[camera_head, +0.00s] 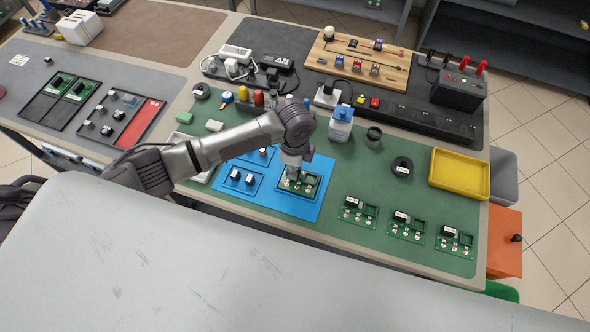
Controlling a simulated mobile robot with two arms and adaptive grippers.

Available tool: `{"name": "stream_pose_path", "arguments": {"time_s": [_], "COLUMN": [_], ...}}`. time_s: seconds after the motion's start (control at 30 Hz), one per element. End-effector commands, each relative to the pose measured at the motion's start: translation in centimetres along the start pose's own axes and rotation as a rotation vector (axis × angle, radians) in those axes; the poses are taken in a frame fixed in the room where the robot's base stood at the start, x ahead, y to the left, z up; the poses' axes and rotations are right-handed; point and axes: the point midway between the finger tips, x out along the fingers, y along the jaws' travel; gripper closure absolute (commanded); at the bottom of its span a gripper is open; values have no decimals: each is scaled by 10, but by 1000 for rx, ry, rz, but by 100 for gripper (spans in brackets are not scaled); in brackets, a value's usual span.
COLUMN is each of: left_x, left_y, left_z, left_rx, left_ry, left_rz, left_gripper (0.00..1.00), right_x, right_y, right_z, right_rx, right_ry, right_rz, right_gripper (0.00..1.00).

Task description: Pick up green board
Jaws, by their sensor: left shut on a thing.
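A green board (299,185) with small parts on it lies at the right side of a blue mat (297,208). My left gripper (291,170) points down onto this board's upper left part and is shut on it; the fingertips are partly hidden by the arm. The board looks level, and I cannot tell whether it is lifted. More green boards stand in a row to the right: one (357,213), a second (406,228) and a third (454,241). My right gripper is not in view.
A blue tray (241,178) with black parts sits left of the held board.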

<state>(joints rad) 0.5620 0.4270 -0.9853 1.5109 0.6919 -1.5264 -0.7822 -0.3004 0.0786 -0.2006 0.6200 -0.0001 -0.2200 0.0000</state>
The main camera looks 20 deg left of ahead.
Motion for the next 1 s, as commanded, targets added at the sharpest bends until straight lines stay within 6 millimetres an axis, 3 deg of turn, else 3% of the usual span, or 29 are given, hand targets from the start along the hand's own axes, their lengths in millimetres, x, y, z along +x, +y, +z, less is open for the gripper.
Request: {"name": "stream_pose_path", "arguments": {"time_s": [0.2,0.6,0.8,1.0], "left_x": [-32,-84,-98,-103], "left_y": [-2,52,67,72], "left_z": [0,-70,-88,-92], "left_rx": [2,5,2,0], "left_ry": [1,4,1,0], "left_rz": [-6,-2,0,1], "left_gripper": [100,100,100,100], "right_x": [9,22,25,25], "right_y": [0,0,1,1], "right_z": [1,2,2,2], "right_rx": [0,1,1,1], "right_ry": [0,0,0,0], "right_rz": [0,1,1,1], "right_gripper": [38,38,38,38]}}
